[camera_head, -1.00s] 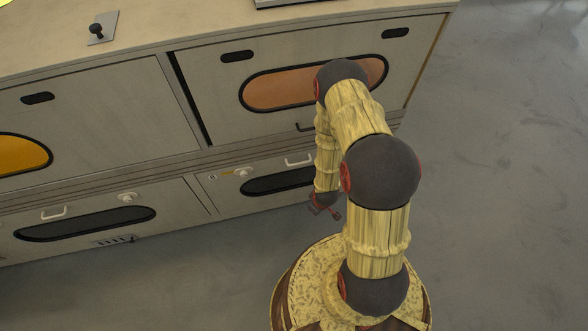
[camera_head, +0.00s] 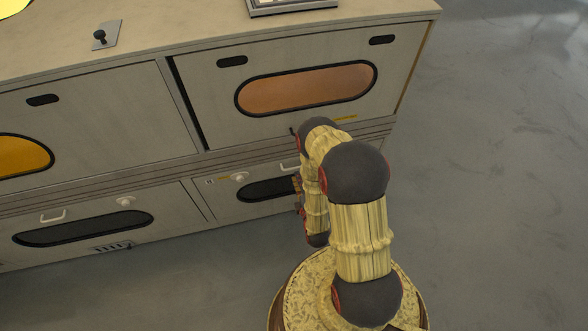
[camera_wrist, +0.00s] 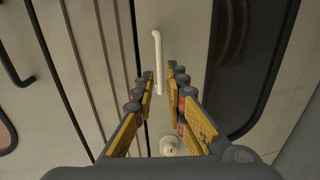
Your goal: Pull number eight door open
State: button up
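The lower right door (camera_head: 222,201) of the cabinet has a dark oval window (camera_head: 262,189), a white bar handle (camera_head: 288,168), a white round knob (camera_head: 239,177) and a small yellow label. No number is readable on it. It looks shut. In the wrist view the white handle (camera_wrist: 158,62) stands ahead of my gripper (camera_wrist: 161,75), its near end lined up between the fingertips. The knob (camera_wrist: 170,145) shows between the fingers nearer the palm. My gripper is open, with nothing clamped; contact with the handle cannot be told. In the head view my arm partly hides the gripper and door.
The upper right door (camera_head: 215,105) has an orange-lit window; its dark handle (camera_wrist: 22,75) shows in the wrist view. The lower left door (camera_head: 85,228) has its own white handle and knob. Grey floor (camera_head: 490,200) is clear to the right.

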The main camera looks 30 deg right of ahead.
aim_at(294, 168)
jog(key=b+x, duration=0.1)
jog(key=x, duration=0.5)
jog(key=shift+w+f+b, duration=0.1)
jog(key=shift+w+b, duration=0.15)
jog(key=shift+b, duration=0.15)
jog(key=shift+c, duration=0.8)
grip_shut()
